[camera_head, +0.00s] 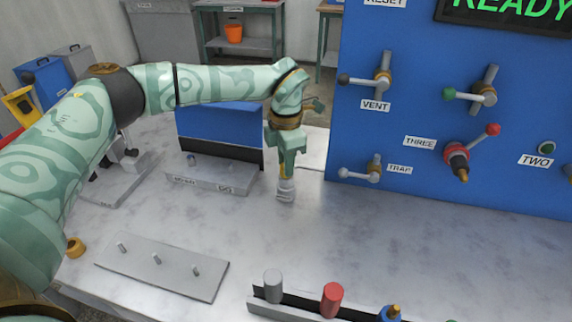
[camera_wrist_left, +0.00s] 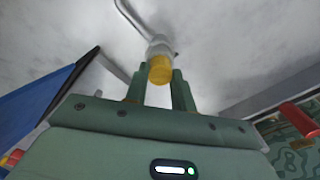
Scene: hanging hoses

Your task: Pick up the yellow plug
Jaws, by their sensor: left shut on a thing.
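My left gripper (camera_head: 286,172) points down over the grey bench. It is shut on the yellow plug (camera_wrist_left: 160,69), which sits between its two fingertips in the left wrist view. A pale grey collar (camera_wrist_left: 159,48) is beyond the plug, and a grey hose (camera_wrist_left: 130,14) runs near it toward the top. In the head view the fingers mostly hide the plug. A pale grey ribbed piece (camera_head: 285,192) shows below the fingertips, close to the bench top; I cannot tell whether it touches. My right gripper is not in view.
A blue panel (camera_head: 440,130) with several valve handles stands at right. A low grey block (camera_head: 210,178) lies left of the gripper. A plate with pegs (camera_head: 160,268) and a rack with a red cylinder (camera_head: 332,300) are in front. The bench (camera_head: 400,240) is clear at centre right.

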